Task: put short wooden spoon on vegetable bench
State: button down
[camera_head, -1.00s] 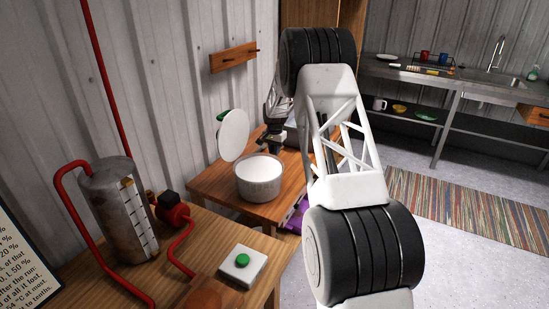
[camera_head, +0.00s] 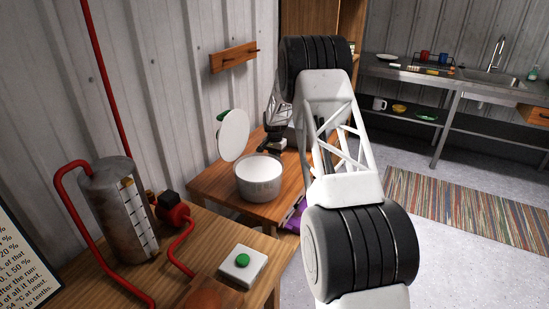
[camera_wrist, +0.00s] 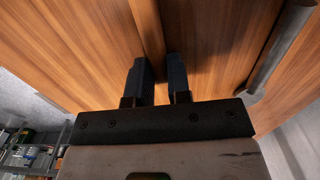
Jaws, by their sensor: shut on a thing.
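My gripper (camera_wrist: 160,80) shows in the wrist view with its two dark fingers shut on a narrow wooden strip, seemingly the short wooden spoon (camera_wrist: 149,28). Its bowl cannot be made out. Wide wood-grained surfaces (camera_wrist: 80,45) lie beyond the fingers. In the head view my gripper (camera_head: 272,146) is small and dark, behind the pot and above the far part of a wooden bench (camera_head: 215,185). The spoon cannot be made out there. I cannot tell whether this bench is the vegetable bench.
A grey pot (camera_head: 260,188) stands on the bench, with an upright white disc (camera_head: 233,135) beside it. A nearer wooden table holds a metal cylinder (camera_head: 120,210), red pipes and a green-button box (camera_head: 242,263). A metal sink counter (camera_head: 410,73) stands at the back right.

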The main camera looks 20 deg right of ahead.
jog(key=shift+f, duration=0.1)
jog(key=c, duration=1.1)
grip_release()
notch_tip(320, 180, up, 12)
jog(key=shift+r, duration=0.15)
